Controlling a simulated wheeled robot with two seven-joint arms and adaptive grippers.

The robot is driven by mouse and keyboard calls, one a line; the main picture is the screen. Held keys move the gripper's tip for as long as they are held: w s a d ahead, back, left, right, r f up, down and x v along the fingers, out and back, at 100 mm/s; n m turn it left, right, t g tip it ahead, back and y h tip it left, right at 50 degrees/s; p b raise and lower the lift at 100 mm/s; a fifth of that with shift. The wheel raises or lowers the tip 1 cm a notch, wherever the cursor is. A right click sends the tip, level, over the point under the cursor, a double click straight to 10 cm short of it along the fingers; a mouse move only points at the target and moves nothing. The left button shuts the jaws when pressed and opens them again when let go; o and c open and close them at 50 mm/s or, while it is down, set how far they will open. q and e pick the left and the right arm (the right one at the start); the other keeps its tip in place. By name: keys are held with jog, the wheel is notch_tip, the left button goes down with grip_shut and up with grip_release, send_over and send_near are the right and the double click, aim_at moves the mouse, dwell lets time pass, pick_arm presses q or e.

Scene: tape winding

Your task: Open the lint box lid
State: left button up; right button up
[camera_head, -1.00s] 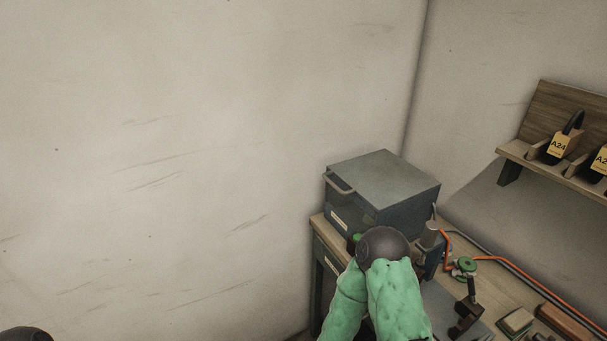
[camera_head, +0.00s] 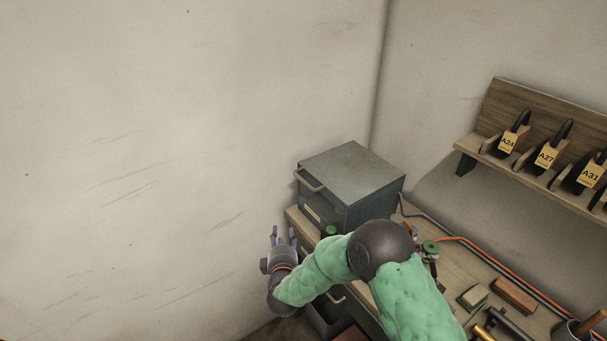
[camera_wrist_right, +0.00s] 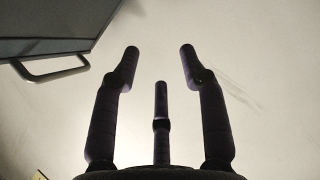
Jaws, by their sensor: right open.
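The lint box (camera_head: 350,182) is a dark grey metal box with its flat lid (camera_head: 352,166) shut, at the back left of the workbench. A bar handle (camera_head: 309,181) sticks out from the lid's front edge; it also shows at the upper left of the right wrist view (camera_wrist_right: 50,72). My right gripper (camera_head: 284,234) is open and empty, fingers up, left of the box and a little below its handle, not touching it. In the wrist view its fingers (camera_wrist_right: 160,70) are spread against the bare wall. My left gripper is not in view.
The wooden workbench (camera_head: 455,262) carries an orange cable (camera_head: 480,255), a green round part (camera_head: 430,247) and brown blocks (camera_head: 515,294). A wall shelf (camera_head: 540,170) holds several yellow-tagged tools. An open drawer (camera_head: 327,312) shows below my forearm. The wall left of the box is clear.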

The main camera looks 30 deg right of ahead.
aim_at(304, 182)
jog(key=s+d+r+n+h+p, duration=0.15)
jog(key=d+r+h, duration=0.3)
jog(key=r, duration=0.75)
jog(key=shift+h, duration=0.45)
jog(key=b+x, duration=0.1)
jog(key=x, duration=0.4)
jog(key=b+x, duration=0.1)
jog(key=x, duration=0.4)
jog(key=shift+r+b, duration=0.2)
jog(key=shift+b, duration=0.1)
jog(key=shift+t, duration=0.3)
grip_shut()
